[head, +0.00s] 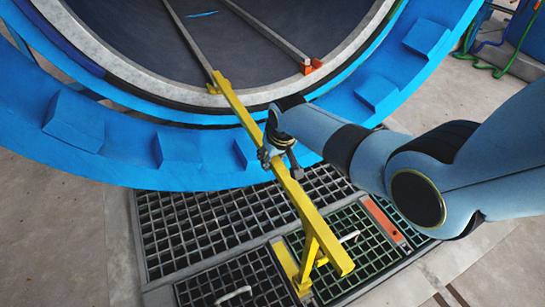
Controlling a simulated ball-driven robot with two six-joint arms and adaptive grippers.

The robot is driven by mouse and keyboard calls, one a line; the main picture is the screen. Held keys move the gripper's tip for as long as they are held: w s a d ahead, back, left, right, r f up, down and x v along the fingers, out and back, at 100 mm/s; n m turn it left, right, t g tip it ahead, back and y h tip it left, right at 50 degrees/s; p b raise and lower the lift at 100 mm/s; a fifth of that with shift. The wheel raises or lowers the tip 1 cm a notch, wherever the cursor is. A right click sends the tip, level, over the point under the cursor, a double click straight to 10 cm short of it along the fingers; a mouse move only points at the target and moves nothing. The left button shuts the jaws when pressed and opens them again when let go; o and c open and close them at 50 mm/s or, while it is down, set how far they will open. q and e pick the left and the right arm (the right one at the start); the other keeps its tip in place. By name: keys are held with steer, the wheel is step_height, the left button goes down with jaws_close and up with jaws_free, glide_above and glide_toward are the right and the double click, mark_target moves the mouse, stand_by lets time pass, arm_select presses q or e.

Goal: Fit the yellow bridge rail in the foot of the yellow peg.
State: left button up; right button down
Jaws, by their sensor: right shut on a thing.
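The yellow bridge rail (308,210) is a long bar that slants from the autoclave mouth down over the floor grating. My right gripper (277,163) is shut on it near its middle. Its far end meets a small yellow piece (218,79), seemingly the foot of the yellow peg, at the end of the left inner track. I cannot tell whether the end is seated there or only overlaps it. A yellow leg (308,258) shows under the near end, beside a yellow strip (285,262) on the grating. My left gripper is not in view.
The blue autoclave ring (180,150) with its blocks curves close behind the gripper. A second inner track ends in an orange foot (309,66) to the right. Dark grating (215,225) with white handles and an orange strip (384,220) lies below. Green hoses (480,62) are at upper right.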

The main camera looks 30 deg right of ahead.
steer(key=shift+w+r, duration=0.1)
steer(key=shift+f+b, duration=0.85)
steer(key=shift+f, duration=0.35)
stand_by(0.5)
steer(key=shift+r, duration=0.15)
stand_by(0.3)
steer(key=shift+r+p, duration=1.3)
steer(key=shift+r, duration=0.05)
